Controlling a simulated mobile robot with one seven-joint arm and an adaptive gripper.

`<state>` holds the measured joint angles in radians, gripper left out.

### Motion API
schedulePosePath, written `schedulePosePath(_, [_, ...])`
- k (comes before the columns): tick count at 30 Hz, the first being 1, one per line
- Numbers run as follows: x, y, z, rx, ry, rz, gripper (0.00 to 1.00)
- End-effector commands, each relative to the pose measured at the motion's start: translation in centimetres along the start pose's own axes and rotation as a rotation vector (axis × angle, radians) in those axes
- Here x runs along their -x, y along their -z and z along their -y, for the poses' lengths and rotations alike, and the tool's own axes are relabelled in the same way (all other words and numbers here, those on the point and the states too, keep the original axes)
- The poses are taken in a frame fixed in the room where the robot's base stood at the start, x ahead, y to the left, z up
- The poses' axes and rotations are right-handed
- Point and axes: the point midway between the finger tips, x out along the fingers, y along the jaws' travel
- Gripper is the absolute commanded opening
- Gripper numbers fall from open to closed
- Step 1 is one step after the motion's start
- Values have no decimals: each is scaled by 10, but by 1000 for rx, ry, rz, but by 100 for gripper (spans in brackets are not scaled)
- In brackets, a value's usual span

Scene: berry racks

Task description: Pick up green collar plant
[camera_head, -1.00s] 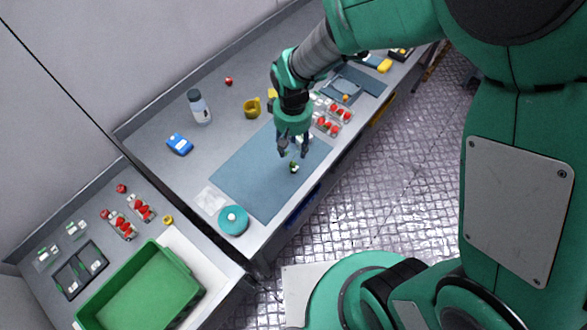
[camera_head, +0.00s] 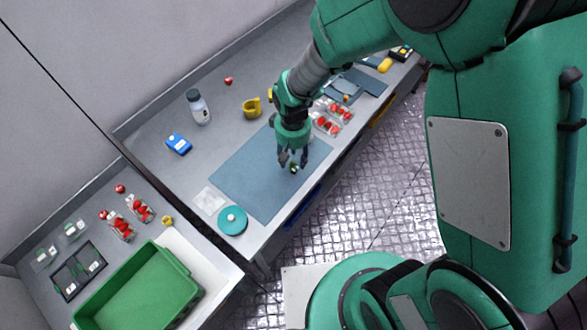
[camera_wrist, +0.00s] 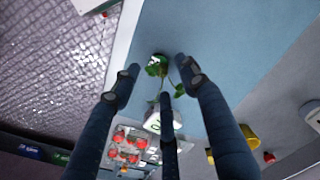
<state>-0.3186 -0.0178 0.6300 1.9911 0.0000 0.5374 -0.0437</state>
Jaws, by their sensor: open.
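The green collar plant (camera_wrist: 157,68) shows in the wrist view as a dark green piece with thin green stems running to a white tag (camera_wrist: 160,120) with a marking. In the head view the plant (camera_head: 294,169) is a small green spot on the blue-grey mat (camera_head: 240,178), partly hidden by my fingers. My gripper (camera_head: 293,160) is open just above the plant. In the wrist view its fingers (camera_wrist: 158,85) spread around the plant and stems, with no clear contact on them.
Clear boxes of red berries (camera_head: 328,122) stand right of the mat. A yellow cup (camera_head: 252,107), white bottle (camera_head: 198,106) and blue device (camera_head: 179,144) stand behind. A green crate (camera_head: 185,272) is lower left.

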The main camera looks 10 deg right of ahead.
Motion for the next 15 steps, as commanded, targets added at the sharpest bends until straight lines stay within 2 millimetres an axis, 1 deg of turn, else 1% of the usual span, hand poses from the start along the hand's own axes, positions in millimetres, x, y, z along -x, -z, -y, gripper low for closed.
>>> schedulePosePath(9, [-37, -1, 0, 0, 0, 3, 44])
schedulePosePath(12, [-44, -1, 0, 0, 0, 2, 44])
schedulePosePath(15, [-47, 0, 0, 0, 0, 1, 44])
